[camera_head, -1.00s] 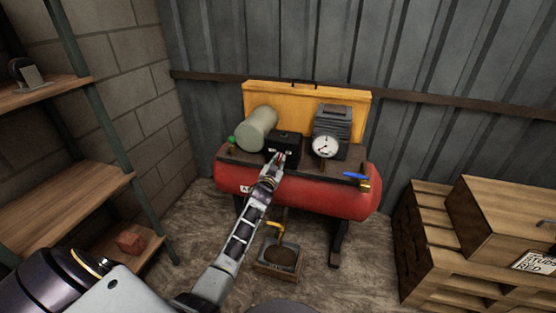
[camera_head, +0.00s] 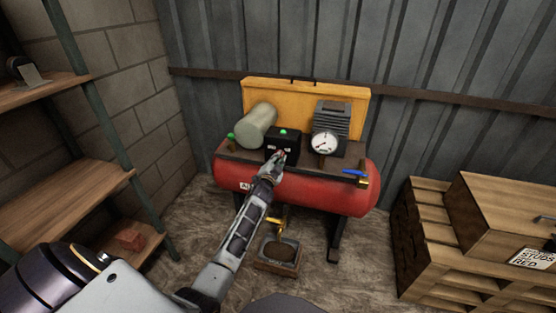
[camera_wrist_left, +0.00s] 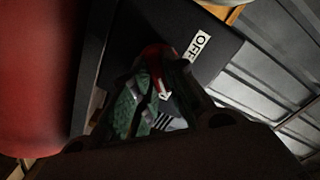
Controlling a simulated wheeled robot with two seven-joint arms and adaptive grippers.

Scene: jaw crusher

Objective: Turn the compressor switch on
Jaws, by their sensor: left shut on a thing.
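The compressor has a red tank (camera_head: 330,190) with a black switch box (camera_head: 282,141) on its top plate. A green light (camera_head: 283,131) shows on top of the box. My left gripper (camera_head: 278,160) is at the front of the box. In the left wrist view, my left gripper (camera_wrist_left: 148,97) is shut on the red switch lever (camera_wrist_left: 155,62), close to the black box face (camera_wrist_left: 195,35). A white label reading OFF (camera_wrist_left: 197,45) is beside the lever. The fingers hide part of the lever. My right gripper is not in view.
A pressure gauge (camera_head: 324,143) and a blue-handled valve (camera_head: 355,173) sit right of the box. A grey-green cylinder (camera_head: 257,125) is to its left. A small tray (camera_head: 279,257) lies on the floor below the tank. Shelves (camera_head: 60,205) stand left, crates (camera_head: 470,240) right.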

